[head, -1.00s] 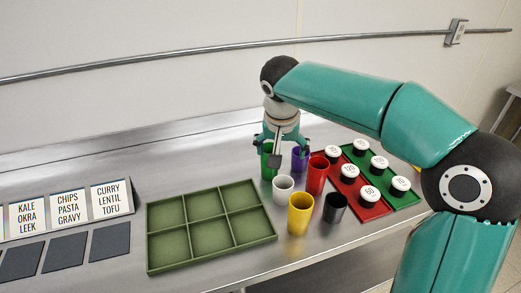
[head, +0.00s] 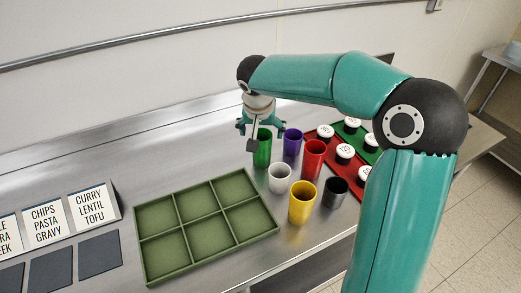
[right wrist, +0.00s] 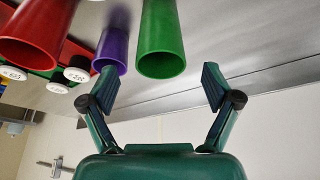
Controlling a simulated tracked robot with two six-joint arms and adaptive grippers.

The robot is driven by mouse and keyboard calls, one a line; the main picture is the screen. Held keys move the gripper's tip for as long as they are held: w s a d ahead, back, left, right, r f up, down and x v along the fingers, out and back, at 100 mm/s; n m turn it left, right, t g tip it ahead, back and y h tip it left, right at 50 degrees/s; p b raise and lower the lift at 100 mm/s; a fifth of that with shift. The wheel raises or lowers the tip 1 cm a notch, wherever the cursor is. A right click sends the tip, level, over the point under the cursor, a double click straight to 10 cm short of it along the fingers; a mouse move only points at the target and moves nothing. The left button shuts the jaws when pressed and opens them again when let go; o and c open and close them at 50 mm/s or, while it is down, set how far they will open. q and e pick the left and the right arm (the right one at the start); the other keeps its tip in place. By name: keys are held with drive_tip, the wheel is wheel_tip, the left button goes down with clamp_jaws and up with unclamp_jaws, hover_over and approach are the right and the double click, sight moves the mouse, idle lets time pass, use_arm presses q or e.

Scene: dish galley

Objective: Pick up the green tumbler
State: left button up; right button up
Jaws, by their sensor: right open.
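The green tumbler (head: 262,152) stands upright on the steel counter, at the back left of the group of tumblers. My right gripper (head: 262,130) is open at its upper part, and the gripper hides some of the rim. In the right wrist view the tumbler (right wrist: 162,42) shows between the two spread fingers of the gripper (right wrist: 158,76), with a gap on either side. I cannot tell how deep it sits between them. My left gripper is in neither view.
A purple tumbler (head: 292,142) stands close to the right of the green one. White (head: 279,178), red (head: 313,160), yellow (head: 302,203) and black (head: 336,192) tumblers stand nearby. A green divided tray (head: 172,266) lies left. White-lidded jars (head: 344,152) stand on red and green mats.

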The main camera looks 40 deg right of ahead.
sight(262, 149)
drive_tip(key=shift+p+x, duration=0.75)
drive_tip(key=shift+x, duration=2.5)
drive_tip(key=shift+a, duration=0.2)
drive_tip(key=c, duration=1.3)
drive_tip(key=shift+o, duration=0.2)
